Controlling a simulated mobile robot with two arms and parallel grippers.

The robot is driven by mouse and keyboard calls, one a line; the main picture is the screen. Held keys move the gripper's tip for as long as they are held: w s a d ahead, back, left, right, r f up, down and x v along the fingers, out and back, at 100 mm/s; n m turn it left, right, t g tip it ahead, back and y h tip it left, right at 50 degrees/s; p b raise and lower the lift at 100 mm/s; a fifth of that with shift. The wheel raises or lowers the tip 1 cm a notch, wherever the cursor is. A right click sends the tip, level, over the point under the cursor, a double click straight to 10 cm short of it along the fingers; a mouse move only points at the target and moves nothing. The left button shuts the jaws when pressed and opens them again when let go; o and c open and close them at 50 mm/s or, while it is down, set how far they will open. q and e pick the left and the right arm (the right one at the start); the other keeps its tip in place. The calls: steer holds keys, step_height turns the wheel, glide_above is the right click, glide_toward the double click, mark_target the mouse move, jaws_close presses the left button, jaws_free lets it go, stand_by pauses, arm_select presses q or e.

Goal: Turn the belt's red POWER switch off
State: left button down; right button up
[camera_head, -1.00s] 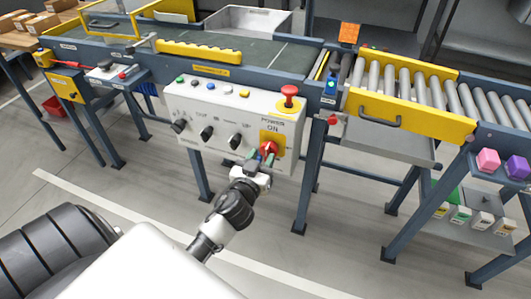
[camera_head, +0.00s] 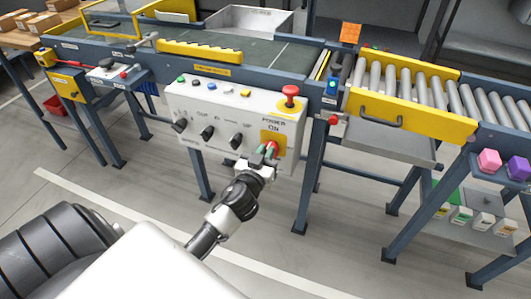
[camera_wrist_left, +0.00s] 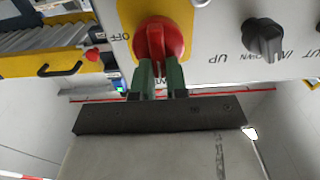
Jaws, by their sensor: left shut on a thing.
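The red POWER switch (camera_wrist_left: 160,38) is a rotary knob on a yellow plate (camera_wrist_left: 128,12), seen in the left wrist view. It also shows in the head view (camera_head: 271,147), on the lower right of the white control panel (camera_head: 225,108), under the words POWER and ON. My left gripper (camera_wrist_left: 159,70) is shut on the lower part of the red knob, with its green fingers on either side. In the head view the left gripper (camera_head: 262,158) covers the knob's lower edge. The OFF mark shows left of the knob in the wrist view. My right gripper is not in view.
A red mushroom button (camera_head: 290,91) stands above the switch. Several black knobs (camera_head: 207,132) sit to its left. The conveyor belt (camera_head: 240,55) runs behind the panel, and a roller section (camera_head: 410,85) lies to the right. The floor in front is clear.

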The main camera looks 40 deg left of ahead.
arm_select(q)
steer(key=shift+w+d+f+m+p, duration=0.15)
steer(key=shift+d+f+m, duration=0.2)
steer(key=shift+m, duration=2.6)
steer(key=shift+d+f+m+p, duration=0.2)
steer(key=shift+d+f+m, duration=0.15)
steer(key=shift+m, duration=2.65)
steer(key=shift+w+d+f+m+p, duration=0.15)
steer(key=shift+d+f+m, duration=0.15)
steer(key=shift+m, duration=2.65)
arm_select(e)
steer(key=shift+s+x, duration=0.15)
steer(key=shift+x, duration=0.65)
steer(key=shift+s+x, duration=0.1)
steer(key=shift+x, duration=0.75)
arm_select(q)
steer(key=shift+s, duration=0.1)
steer(key=shift+f, duration=0.1)
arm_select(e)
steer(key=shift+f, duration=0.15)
arm_select(q)
steer(key=c, duration=1.1)
jaws_free()
steer(key=shift+c, duration=0.2)
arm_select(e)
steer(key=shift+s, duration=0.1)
arm_select(q)
steer(key=shift+s, duration=0.1)
